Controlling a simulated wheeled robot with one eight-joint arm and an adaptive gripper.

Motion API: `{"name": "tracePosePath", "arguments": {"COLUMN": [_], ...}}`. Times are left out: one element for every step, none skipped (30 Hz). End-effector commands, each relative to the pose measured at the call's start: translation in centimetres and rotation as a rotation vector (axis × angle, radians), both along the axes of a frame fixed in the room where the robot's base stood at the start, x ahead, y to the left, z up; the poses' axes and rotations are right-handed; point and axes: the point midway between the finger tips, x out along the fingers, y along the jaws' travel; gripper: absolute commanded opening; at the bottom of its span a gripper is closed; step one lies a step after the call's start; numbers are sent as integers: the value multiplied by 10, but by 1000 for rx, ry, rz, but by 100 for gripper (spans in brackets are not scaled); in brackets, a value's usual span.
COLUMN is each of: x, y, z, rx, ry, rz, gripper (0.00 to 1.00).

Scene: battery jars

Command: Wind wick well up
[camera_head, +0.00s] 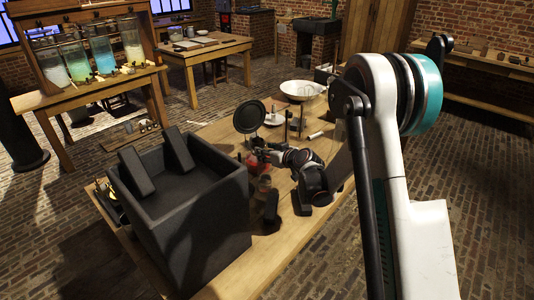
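My gripper (262,158) is at the end of my arm, over the middle of the near wooden table, pointing left. Its fingers are small and dark here, and I cannot tell whether they are open or shut. A small red object (252,161) is right at the fingertips, partly covered. It may be the lamp that holds the wick, but I cannot make out a wick or winding knob. I cannot tell whether the gripper touches it.
A large dark open box (205,215) with two slabs stands just left of my gripper. Behind are a round dark disc (249,116) on a stand and a white bowl (302,89). Coloured glass jars (101,53) stand on a bench at back left.

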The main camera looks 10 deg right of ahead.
Motion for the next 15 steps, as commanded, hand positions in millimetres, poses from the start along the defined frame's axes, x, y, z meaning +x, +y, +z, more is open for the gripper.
{"name": "tracePosePath", "arguments": {"x": [0,0,0,0,0,0,0,0,0,0,0,0,0,0,0], "y": [0,0,0,0,0,0,0,0,0,0,0,0,0,0,0], "z": [0,0,0,0,0,0,0,0,0,0,0,0,0,0,0], "rx": [0,0,0,0,0,0,0,0,0,0,0,0,0,1,4], "ry": [0,0,0,0,0,0,0,0,0,0,0,0,0,0,2], "rz": [0,0,0,0,0,0,0,0,0,0,0,0,0,1,0], "gripper": [38,38,33,26,20,10,4,0,0,0,0,0,0,0,0]}}
